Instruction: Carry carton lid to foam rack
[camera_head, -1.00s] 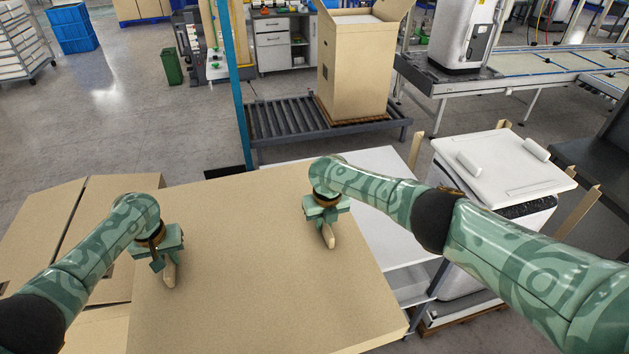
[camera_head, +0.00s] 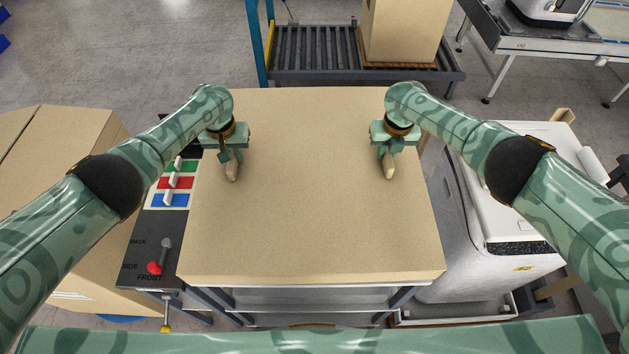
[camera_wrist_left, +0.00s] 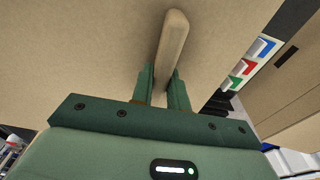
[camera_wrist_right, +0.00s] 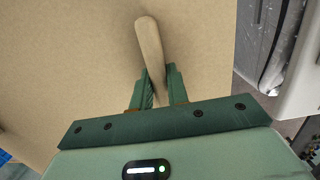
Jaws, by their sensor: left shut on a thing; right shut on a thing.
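The carton lid (camera_head: 315,215) is a wide flat brown panel with two pale wooden handles, spread level in front of me in the head view. My left gripper (camera_head: 228,158) is shut on the left handle (camera_wrist_left: 172,42). My right gripper (camera_head: 386,155) is shut on the right handle (camera_wrist_right: 149,45). Both wrist views show the fingers closed around the handles, with the lid's brown surface behind. A grey metal frame (camera_head: 402,298) with whitish shelves shows below the lid's near edge. I cannot tell if it is the foam rack, or whether the lid touches it; the lid hides most of it.
A control panel (camera_head: 140,240) with coloured switches and a red-knobbed lever stands close at the lid's left. Brown cartons (camera_head: 75,150) are beyond it. A white bin (camera_head: 465,220) stands close at the right. A roller conveyor (camera_head: 310,50) lies behind the lid.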

